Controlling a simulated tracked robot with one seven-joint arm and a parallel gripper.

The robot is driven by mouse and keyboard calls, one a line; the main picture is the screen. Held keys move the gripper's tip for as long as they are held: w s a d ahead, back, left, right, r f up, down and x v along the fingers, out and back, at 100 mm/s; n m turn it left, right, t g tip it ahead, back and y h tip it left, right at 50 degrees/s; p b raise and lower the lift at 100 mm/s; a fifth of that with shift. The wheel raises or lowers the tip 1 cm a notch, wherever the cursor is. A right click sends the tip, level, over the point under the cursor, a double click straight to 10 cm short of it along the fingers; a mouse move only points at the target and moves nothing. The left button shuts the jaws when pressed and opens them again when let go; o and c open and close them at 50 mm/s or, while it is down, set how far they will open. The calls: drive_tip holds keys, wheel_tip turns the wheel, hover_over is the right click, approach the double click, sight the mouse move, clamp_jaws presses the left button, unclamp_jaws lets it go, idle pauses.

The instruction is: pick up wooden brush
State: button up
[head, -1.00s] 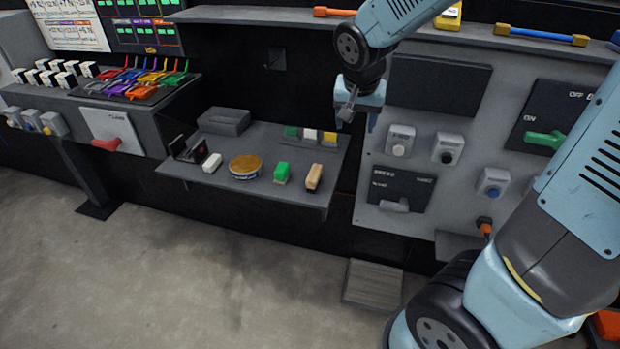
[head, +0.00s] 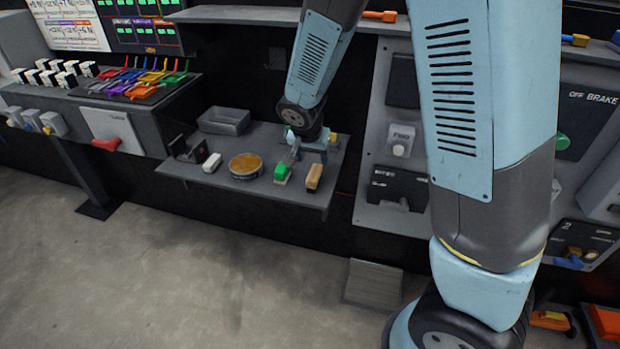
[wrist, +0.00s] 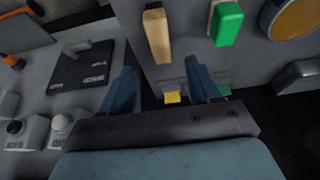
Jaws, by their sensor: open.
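The wooden brush (head: 314,177), a tan block-shaped piece, lies near the right front of the grey shelf. It also shows in the wrist view (wrist: 157,36), at the top, ahead of the fingers. My gripper (head: 308,155) is above the shelf, just behind the brush.
A green-and-white brush (head: 282,173) stands close left of the wooden one. A round amber tin (head: 245,166), a white block (head: 212,163) and a grey tray (head: 224,121) are further left. A yellow item (wrist: 172,97) shows between the fingers' bases. A control panel (head: 385,180) stands right.

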sight(314, 171)
drive_tip(key=shift+s+a+x, duration=0.1)
drive_tip(key=shift+x, duration=2.15)
drive_tip(key=shift+s+a+x, duration=0.1)
drive_tip(key=shift+s+x, duration=0.05)
drive_tip(key=shift+x, duration=2.1)
drive_tip(key=c, duration=1)
